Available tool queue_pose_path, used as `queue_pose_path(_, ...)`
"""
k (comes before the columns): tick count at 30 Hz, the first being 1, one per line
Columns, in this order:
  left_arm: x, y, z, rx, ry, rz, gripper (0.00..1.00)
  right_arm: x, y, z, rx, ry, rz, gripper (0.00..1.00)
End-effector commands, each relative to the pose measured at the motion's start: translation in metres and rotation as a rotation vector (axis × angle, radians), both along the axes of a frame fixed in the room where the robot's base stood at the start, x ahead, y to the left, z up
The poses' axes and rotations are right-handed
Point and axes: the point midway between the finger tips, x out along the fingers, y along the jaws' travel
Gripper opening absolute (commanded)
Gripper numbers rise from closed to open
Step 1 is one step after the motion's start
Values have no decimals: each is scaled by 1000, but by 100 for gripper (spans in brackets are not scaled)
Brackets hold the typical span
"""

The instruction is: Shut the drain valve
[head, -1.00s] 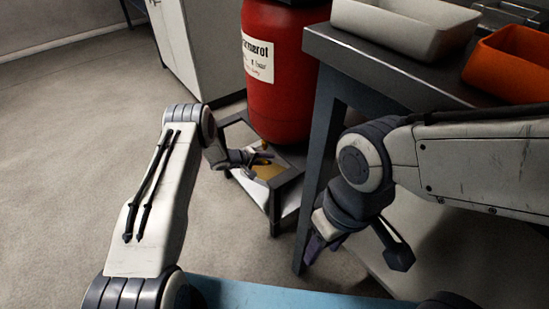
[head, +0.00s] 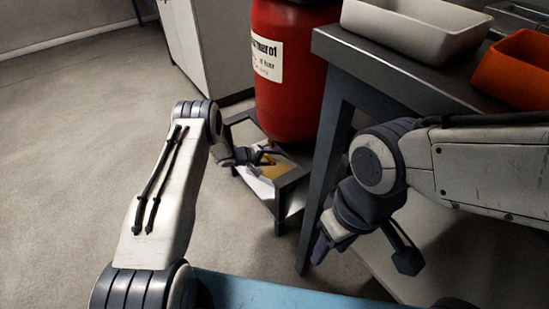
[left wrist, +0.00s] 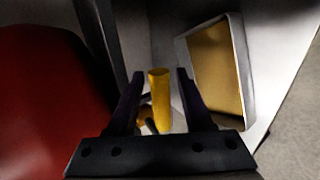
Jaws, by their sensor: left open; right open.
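A red drum (head: 292,80) stands on a low dark stand (head: 283,190), and its side fills the left of the left wrist view (left wrist: 45,100). A yellow valve handle (left wrist: 160,98) stands out near the drum. My left gripper (head: 262,156) is low beside the drum's base. In the left wrist view its open jaws (left wrist: 160,90) have the yellow handle between them, with gaps visible on both sides. The handle's lower part and the valve body are mostly hidden. My right gripper (head: 365,252) is open and empty beside the bench leg, far from the valve.
A pale tray (left wrist: 247,75) with amber contents lies beside the handle. A dark-topped bench (head: 400,72) stands right of the drum, bearing a cream bin (head: 415,30) and an orange bin (head: 515,75). A pale cabinet (head: 212,45) stands behind. The floor at left is clear.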

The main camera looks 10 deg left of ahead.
Motion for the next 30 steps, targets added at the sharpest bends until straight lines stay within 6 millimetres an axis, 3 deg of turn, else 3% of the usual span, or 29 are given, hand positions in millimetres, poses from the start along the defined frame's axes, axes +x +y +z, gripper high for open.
queue_pose_path(16,-50,51,53,-2,-1,1,51,0,0,42,0,0,0,51)
queue_pose_path(30,-60,60,58,-1,-1,-1,51,0,0,46,0,0,0,51)
